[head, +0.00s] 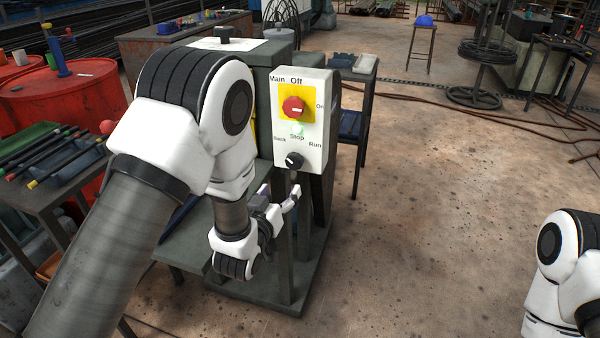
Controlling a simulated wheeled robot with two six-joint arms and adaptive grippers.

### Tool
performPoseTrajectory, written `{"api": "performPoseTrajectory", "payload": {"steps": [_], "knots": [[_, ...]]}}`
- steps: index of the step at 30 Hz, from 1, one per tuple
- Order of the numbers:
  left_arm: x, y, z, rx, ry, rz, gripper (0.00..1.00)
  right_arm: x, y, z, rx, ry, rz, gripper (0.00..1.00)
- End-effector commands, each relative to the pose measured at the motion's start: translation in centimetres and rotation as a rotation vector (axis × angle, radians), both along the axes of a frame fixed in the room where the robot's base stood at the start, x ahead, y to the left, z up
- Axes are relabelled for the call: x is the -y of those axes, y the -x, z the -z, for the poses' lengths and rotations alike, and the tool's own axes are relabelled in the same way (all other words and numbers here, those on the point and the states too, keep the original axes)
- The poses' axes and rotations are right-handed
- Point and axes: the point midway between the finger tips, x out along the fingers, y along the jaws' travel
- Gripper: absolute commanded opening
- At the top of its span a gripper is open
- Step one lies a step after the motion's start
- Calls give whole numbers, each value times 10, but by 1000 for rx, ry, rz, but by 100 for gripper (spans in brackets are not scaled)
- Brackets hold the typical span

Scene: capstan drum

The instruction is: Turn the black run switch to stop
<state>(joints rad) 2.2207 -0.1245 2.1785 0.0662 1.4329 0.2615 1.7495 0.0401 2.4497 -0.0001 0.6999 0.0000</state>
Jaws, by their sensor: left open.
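The black run switch (294,160) is a small round knob low on a pale control panel (316,140). The labels Back, Stop and Run stand around it. A small white mark shows on the knob, but it is too small to tell surely which label it points to. My left gripper (284,196) is open and empty just below the switch, apart from it. My left arm comes in from the left and does not cover the switch. My right gripper is out of view; only part of my right arm shows at the lower right.
Above the switch is a red main knob (293,107) on a yellow plate, labelled Off and On. The panel is on a grey machine stand (262,292). A red drum (45,105) and a rack of rods (50,150) are at left.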

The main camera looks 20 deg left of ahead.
Motion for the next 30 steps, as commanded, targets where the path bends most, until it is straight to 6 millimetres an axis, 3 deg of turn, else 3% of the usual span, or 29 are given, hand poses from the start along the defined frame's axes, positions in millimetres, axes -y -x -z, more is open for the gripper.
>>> {"api": "performPoseTrajectory", "payload": {"steps": [1, 4, 15, 25, 26, 30], "knots": [[3, -6, -10, 54, 6, 5, 70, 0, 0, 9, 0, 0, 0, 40], [5, -14, -26, 101, 14, 8, 70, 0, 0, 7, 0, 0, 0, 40], [7, -77, -26, 98, 14, 8, 70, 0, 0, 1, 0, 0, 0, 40], [7, -87, -25, 95, 13, 8, 70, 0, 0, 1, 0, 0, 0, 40], [7, -87, -25, 95, 13, 8, 63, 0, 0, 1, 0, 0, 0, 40], [7, -87, -25, 94, 13, 8, 13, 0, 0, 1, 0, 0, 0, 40]]}}
